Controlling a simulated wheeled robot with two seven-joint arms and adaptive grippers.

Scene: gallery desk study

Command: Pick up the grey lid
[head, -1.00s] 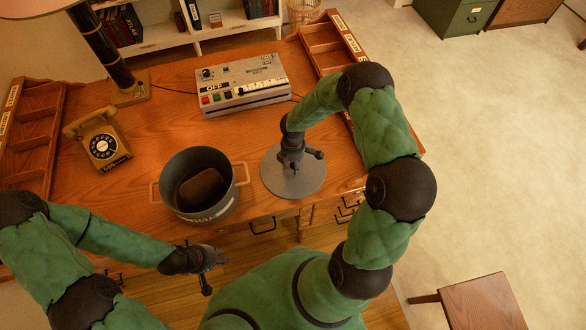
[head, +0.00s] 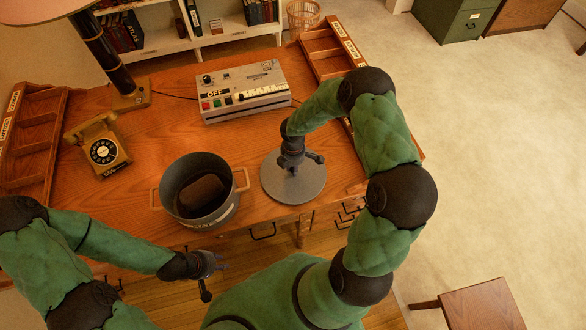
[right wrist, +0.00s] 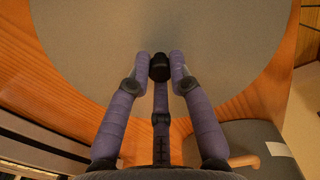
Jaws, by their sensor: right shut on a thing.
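The grey lid (head: 295,187) is a flat round disc at the right front of the desk, right of the pot. In the right wrist view the lid (right wrist: 220,45) fills most of the upper picture. My right gripper (head: 292,160) is over the lid's middle. In the right wrist view its fingers (right wrist: 160,70) are closed on the lid's dark knob (right wrist: 160,66). In the head view the arm hides the knob, and I cannot tell whether the lid touches the desk. My left gripper (head: 218,266) is in front of the desk, below the pot, with its fingers too small to read.
The grey pot (head: 205,215) with a dark block (head: 201,194) inside stands left of the lid. A control box (head: 245,90), a telephone (head: 100,148) and a lamp (head: 110,60) stand behind. Wooden trays (head: 325,55) line the sides. Desk between box and pot is clear.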

